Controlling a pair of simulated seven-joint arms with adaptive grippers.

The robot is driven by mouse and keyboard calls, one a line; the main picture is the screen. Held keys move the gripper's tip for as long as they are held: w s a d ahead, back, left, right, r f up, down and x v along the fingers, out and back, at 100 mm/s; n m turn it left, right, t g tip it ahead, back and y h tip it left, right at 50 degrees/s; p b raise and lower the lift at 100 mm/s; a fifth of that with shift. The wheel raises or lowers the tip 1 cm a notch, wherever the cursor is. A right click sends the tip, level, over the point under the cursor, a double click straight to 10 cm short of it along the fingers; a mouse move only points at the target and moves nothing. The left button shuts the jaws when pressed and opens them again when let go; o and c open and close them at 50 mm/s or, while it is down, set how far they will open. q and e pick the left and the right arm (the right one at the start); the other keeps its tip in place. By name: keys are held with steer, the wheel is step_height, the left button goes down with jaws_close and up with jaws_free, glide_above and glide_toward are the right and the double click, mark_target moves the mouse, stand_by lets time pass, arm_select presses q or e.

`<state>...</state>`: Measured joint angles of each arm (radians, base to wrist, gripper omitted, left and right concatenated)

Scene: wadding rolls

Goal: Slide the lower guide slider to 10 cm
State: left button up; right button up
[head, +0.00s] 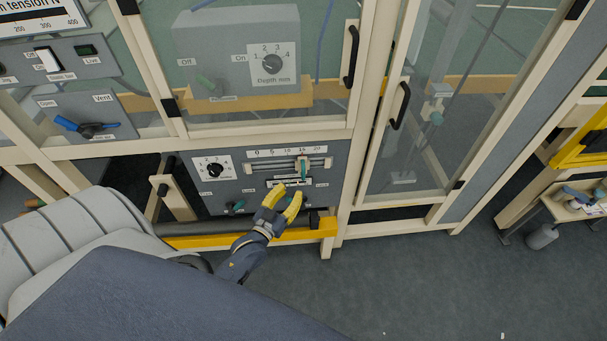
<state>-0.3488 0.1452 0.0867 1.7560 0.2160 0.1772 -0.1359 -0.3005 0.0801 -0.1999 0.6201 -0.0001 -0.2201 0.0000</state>
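The slider (303,168) has a teal handle on a horizontal rail in the grey lower panel (330,205). A white scale strip (286,152) marked 0 to 20 runs above the rail. The handle stands near the 15 mark, right of the 10. A small label below the rail is too small to read. My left gripper (289,192) has yellow fingers spread apart, with nothing seen between them. Its tips point up at the panel, below and slightly left of the handle, and appear apart from it. My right gripper is not in view.
A dial (213,168) and a teal knob (236,207) sit left on the same panel. A yellow rail (210,241) crosses below it, under the gripper. Glass doors with black handles (350,57) stand above and right. The floor at lower right is mostly clear.

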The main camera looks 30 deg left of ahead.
mark_target(303, 179)
arm_select(q)
steer(key=w, duration=0.9)
steer(key=shift+w+a, duration=0.25)
steer(key=shift+a, duration=0.1)
steer(key=shift+c, duration=0.3)
jaws_close()
